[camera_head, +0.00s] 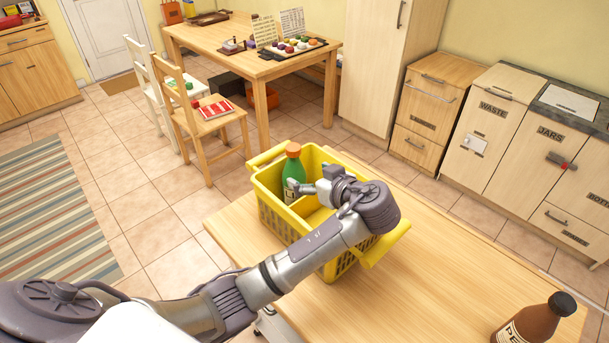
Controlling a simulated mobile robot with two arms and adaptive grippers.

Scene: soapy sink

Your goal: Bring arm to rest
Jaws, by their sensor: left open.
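My left arm comes in from the lower left and reaches over a yellow basket (281,224) on the wooden table. My left gripper (291,190) is open, with its fingers beside a green bottle with an orange cap (293,165). The bottle stands upright inside the basket, at its left end. I cannot tell whether a finger touches it. My wrist hides part of the basket's inside and its right side. My right gripper is not in view.
A brown bottle with a black cap (536,320) stands at the front right of the table (440,255). The table between it and the basket is clear. Chairs, a second table (215,38) and cabinets (490,125) stand farther back.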

